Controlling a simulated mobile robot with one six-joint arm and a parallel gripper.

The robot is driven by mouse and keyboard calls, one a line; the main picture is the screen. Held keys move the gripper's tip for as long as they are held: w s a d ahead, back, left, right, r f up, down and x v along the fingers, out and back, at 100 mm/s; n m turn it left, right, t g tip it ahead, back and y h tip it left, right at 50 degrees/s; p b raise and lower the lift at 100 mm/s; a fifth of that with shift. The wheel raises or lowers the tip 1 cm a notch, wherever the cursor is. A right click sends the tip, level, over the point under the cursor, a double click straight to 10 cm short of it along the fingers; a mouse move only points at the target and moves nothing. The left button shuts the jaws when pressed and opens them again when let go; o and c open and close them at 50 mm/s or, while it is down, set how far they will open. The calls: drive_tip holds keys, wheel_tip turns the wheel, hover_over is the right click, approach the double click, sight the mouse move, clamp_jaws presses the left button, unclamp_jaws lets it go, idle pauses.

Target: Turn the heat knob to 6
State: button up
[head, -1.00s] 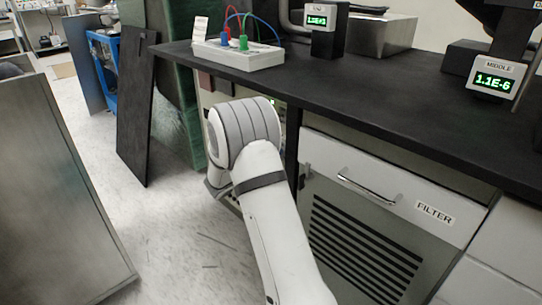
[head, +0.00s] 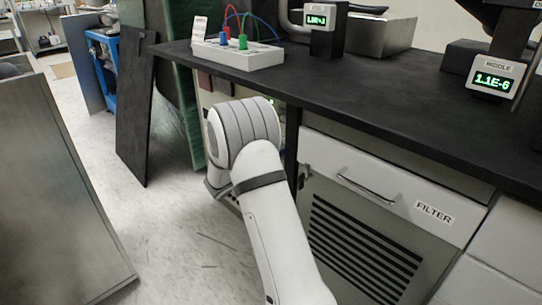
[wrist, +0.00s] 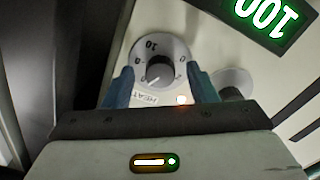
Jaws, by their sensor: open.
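The heat knob (wrist: 160,70) shows in the wrist view as a dark round grip on a pale numbered dial (wrist: 172,46). A "10" is readable near the dial's top; its setting is too small to tell. The HEAT label (wrist: 146,99) beside it appears upside down. My gripper (wrist: 162,86) is open, with one blue finger on each side of the knob. I cannot tell whether the fingers touch it. In the head view my arm hides the knob and gripper.
A second knob (wrist: 233,83) sits close to the right finger. A green display (wrist: 264,18) reads 100, upside down. A small orange light (wrist: 183,100) glows below the dial. A black countertop (head: 380,95) overhangs the panel, and a FILTER drawer (head: 385,190) is at the right.

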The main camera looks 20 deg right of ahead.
drive_tip(key=shift+a, duration=0.1)
drive_tip(key=p+v, duration=0.2)
drive_tip(key=v, duration=0.5)
drive_tip(key=shift+s+a, duration=0.15)
drive_tip(key=shift+a, duration=0.15)
